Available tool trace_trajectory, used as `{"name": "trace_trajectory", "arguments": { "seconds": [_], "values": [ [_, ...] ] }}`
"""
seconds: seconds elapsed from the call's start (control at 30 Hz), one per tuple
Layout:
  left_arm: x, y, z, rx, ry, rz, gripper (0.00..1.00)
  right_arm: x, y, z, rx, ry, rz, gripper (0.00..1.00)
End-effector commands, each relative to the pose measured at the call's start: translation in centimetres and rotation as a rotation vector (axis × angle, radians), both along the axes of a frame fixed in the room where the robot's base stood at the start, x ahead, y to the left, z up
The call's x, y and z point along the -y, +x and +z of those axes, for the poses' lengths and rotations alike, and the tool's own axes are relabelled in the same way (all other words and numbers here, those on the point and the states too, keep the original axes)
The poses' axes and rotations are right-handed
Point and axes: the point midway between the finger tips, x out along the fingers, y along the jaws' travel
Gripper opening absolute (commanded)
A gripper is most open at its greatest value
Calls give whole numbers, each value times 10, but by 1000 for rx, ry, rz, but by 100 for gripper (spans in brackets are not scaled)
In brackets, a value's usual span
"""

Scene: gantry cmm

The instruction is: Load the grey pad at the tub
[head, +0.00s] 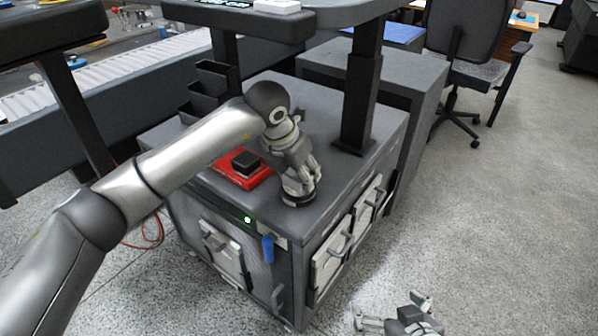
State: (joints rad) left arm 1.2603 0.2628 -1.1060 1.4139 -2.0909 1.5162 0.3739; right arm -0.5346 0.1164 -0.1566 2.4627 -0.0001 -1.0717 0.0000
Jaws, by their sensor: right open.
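A dark square pad (246,160) sits on a red, shallow, tub-like base (239,175) on top of the grey cabinet. I cannot tell whether this is the grey pad of the task. A round dark piece with a pale top (299,196) stands near the cabinet's front corner. My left gripper (300,180) points down at this round piece, to the right of the red base. Its fingers overlap the piece, and I cannot tell whether they grip it. My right gripper (394,313) is open and empty low over the floor, partly cut off by the bottom edge.
The grey cabinet (335,98) has white-fronted drawers, a green light and a blue tag on its sides. Black bins (207,92) and a dark column (359,95) stand on it. An office chair (470,70) is behind, right. The floor (500,210) at right is clear.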

Motion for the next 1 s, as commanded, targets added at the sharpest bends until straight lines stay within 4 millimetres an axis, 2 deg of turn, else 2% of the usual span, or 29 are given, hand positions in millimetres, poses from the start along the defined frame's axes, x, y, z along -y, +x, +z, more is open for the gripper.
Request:
{"name": "trace_trajectory", "arguments": {
  "seconds": [1.0],
  "values": [
    [0,0,-3,-1,1,0,29,-3,8,8,48,11,3,99]
  ]
}}
